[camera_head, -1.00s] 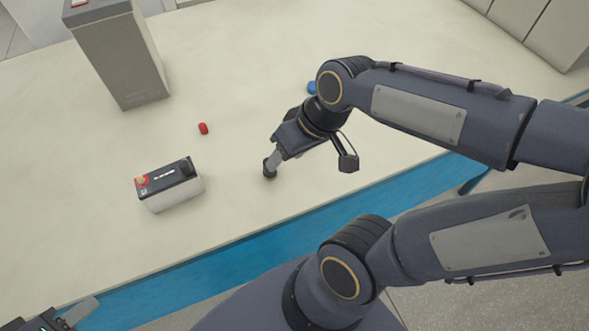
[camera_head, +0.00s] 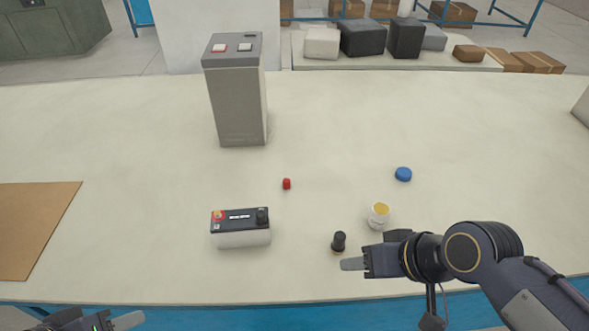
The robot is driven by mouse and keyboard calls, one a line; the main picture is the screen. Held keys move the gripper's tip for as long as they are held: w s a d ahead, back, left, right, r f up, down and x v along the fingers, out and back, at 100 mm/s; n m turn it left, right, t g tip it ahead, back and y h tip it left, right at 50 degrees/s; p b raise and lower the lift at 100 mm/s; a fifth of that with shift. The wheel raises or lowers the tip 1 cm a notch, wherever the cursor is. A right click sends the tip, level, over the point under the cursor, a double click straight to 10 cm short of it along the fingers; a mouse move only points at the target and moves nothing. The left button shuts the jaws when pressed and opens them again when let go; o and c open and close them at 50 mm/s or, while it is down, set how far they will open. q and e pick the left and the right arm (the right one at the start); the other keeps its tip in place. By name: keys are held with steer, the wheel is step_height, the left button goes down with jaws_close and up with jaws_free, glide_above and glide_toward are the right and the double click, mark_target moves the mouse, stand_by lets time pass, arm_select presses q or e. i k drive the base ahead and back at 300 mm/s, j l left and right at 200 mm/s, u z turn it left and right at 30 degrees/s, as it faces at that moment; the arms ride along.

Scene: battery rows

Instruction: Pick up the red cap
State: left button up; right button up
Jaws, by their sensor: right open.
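The small red cap (camera_head: 286,184) lies on the pale table, behind and to the right of the battery (camera_head: 241,239). The battery is white with a black top, a red ring around one terminal and a black piece on the other. My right gripper (camera_head: 352,264) is open and empty, low at the front of the table, beside a small black cap (camera_head: 338,241) and well apart from the red cap. My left gripper (camera_head: 126,320) shows only partly at the bottom left edge; its jaw opening is not clear.
A blue cap (camera_head: 403,174) and a white pot with a yellow top (camera_head: 379,216) stand to the right. A tall grey box with two buttons (camera_head: 240,100) stands behind. A brown board (camera_head: 35,230) lies at the left. The table around the red cap is clear.

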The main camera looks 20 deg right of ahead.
mark_target(286, 182)
steer(key=i+l+u, duration=0.1)
steer(key=u, duration=0.35)
steer(key=i+l+u, duration=0.25)
steer(key=u, duration=0.2)
